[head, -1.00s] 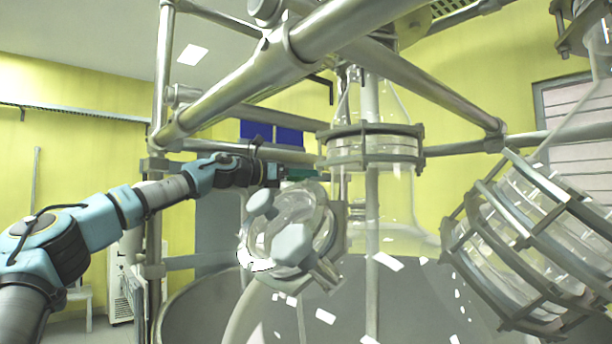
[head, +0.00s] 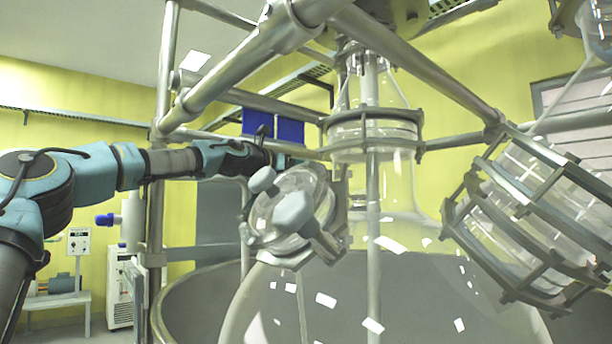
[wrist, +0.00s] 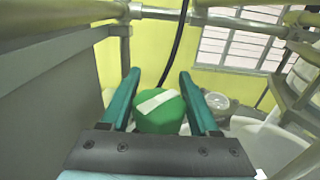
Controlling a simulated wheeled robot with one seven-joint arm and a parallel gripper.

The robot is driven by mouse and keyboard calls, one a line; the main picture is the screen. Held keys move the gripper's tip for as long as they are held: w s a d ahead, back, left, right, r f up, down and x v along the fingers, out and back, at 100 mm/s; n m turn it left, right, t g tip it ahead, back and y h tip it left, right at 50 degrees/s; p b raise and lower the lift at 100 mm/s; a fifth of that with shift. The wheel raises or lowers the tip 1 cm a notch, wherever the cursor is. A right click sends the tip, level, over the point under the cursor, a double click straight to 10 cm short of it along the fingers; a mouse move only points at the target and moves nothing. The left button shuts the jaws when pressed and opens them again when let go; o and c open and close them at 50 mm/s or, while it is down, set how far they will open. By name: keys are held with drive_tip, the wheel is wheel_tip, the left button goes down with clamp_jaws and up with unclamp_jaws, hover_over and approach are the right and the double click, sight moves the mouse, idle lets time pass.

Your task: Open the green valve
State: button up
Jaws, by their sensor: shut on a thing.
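The green valve (wrist: 160,112) shows in the wrist view as a round green knob with a pale bar across its top. It sits between the two teal fingers of my gripper (wrist: 160,98). The fingers are shut on it, one on each side. In the head view my gripper (head: 282,160) reaches from the left to just behind the round glass port. The valve itself cannot be made out there, and the fingertips are mostly hidden.
The glass port with its clamps (head: 292,212) stands close in front of my gripper. Metal frame pipes (head: 250,62) cross above, and an upright post (head: 158,200) stands beside my arm. A large glass reactor (head: 398,195) and a clamped glass flange (head: 530,235) lie to the right.

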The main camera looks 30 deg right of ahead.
drive_tip(key=shift+t, duration=0.3)
drive_tip(key=o, duration=1.4)
drive_tip(key=shift+a, duration=0.1)
